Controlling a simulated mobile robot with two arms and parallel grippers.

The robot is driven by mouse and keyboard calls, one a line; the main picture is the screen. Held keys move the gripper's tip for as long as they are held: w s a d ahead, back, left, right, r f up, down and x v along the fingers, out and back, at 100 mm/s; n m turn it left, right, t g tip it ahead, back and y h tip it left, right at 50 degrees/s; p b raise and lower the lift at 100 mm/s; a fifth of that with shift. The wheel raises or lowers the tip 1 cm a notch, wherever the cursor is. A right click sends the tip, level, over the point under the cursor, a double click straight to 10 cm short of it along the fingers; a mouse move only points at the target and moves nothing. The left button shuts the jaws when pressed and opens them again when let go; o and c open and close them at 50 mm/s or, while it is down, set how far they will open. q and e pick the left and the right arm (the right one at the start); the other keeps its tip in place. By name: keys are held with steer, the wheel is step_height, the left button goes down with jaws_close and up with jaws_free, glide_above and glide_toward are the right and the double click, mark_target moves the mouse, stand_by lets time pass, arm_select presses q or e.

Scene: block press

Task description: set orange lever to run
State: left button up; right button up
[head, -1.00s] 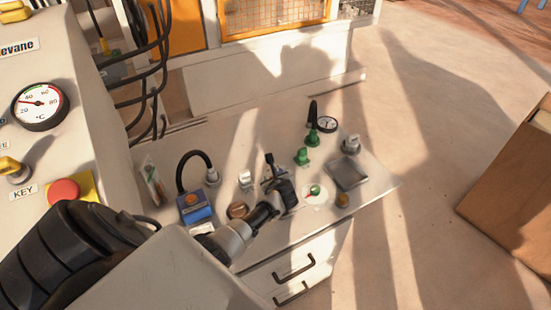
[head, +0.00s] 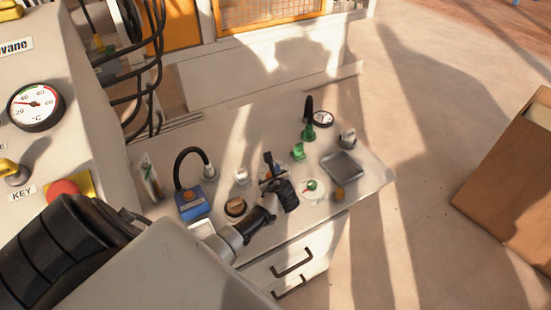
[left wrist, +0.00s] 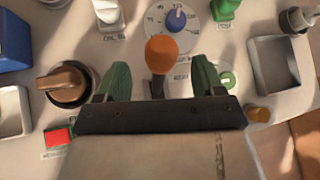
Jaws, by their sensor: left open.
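The orange lever (left wrist: 161,54) is an orange ball knob on a short dark stem, in the upper middle of the left wrist view. My left gripper (left wrist: 159,78) is open, with one green finger on each side of the lever. A gap shows between the knob and each finger. The lever's base is hidden behind my gripper, and its label is mostly covered, so I cannot read its setting. In the head view my left gripper (head: 285,194) is over the middle of the bench panel. My right gripper is not in view.
A brown rotary knob (left wrist: 66,83) and a red button (left wrist: 57,137) are left of the lever. A blue-knobbed dial (left wrist: 177,18) is just beyond it. A grey tray (left wrist: 275,63) and a brass knob (left wrist: 258,114) lie to the right. A blue box (head: 194,204) with a black hose stands left on the bench.

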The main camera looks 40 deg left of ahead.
arm_select(q)
steer(key=shift+v, duration=2.75)
